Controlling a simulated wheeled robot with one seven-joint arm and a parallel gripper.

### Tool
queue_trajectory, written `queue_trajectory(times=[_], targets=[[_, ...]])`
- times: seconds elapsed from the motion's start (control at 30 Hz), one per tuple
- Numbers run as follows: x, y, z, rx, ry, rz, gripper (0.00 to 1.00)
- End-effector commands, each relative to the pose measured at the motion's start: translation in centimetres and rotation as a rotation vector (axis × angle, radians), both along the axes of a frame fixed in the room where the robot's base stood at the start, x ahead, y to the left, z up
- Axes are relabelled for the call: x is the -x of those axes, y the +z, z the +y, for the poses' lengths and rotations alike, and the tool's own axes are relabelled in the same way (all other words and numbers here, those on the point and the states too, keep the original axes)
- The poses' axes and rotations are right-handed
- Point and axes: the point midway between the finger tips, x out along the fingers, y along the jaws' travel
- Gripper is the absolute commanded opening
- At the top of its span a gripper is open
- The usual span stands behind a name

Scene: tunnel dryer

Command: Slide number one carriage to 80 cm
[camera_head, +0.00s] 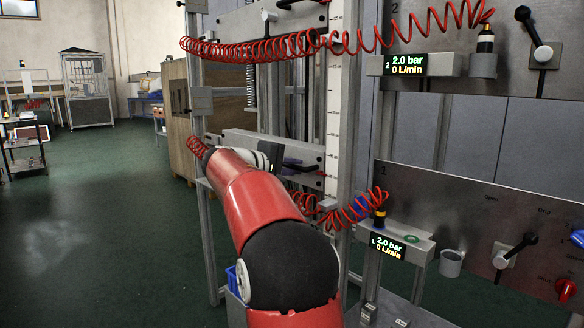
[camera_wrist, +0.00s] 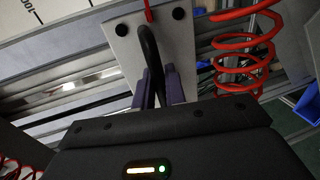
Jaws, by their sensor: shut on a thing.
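In the wrist view, the two purple fingers of my gripper (camera_wrist: 163,85) are closed around a black curved handle (camera_wrist: 148,40). The handle is bolted to a light grey plate (camera_wrist: 122,30), which looks like the carriage. A white strip (camera_wrist: 50,88) printed "100" lies to the left of the plate. In the head view, my gripper (camera_head: 270,155) is at the grey rail assembly, left of the tall white scale (camera_head: 337,105). My arm hides part of this area, and the scale's numbers are too small to read there.
Red coiled hoses (camera_head: 290,46) hang across the frame, with another close to the plate in the wrist view (camera_wrist: 245,50). Panel 1 (camera_head: 455,215) and panel 2 (camera_head: 475,45) stand at the right. A wooden cabinet (camera_head: 180,125) stands behind. Green floor (camera_head: 90,230) is open at left.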

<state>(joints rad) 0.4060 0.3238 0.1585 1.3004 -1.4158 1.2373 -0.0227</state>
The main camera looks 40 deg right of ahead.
Motion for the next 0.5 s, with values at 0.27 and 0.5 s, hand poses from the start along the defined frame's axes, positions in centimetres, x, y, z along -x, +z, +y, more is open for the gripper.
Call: queue_trajectory(times=[0.27, 0.5], targets=[[-0.1, -1.9, 0.1, -0.002, 0.002, 0.003, 0.0], [-0.1, -7.8, 0.2, -0.007, 0.0, 0.006, 0.0]])
